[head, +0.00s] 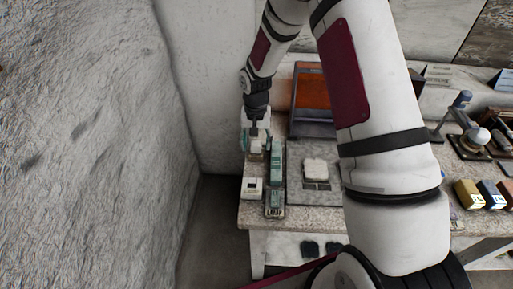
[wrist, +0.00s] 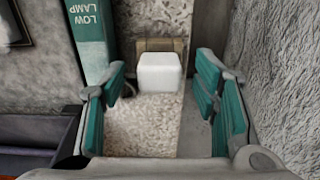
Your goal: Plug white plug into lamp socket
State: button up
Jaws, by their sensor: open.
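A white block with rounded edges (wrist: 160,72), which looks like the plug, sits ahead of my gripper (wrist: 162,88) in the wrist view, in front of a tan-brown piece. My gripper is open, with its teal-padded fingers to either side of the block; I cannot tell whether they touch it. A teal box lettered "LOW LAMP" (wrist: 88,30) stands to the left there. In the head view my gripper (head: 257,142) is over the left end of the table, beside the teal box (head: 277,163). I cannot tell which piece is the lamp socket.
A small white box (head: 252,187) stands near the table's front left corner. A pale block (head: 316,169) lies on a grey board. An orange-and-grey case (head: 312,100) stands behind. The rough wall (head: 90,150) is close on the left. A lamp (head: 480,136) is at the right.

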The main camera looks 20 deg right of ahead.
jog(key=shift+f, duration=0.9)
jog(key=c, duration=1.2)
jog(key=shift+c, duration=0.2)
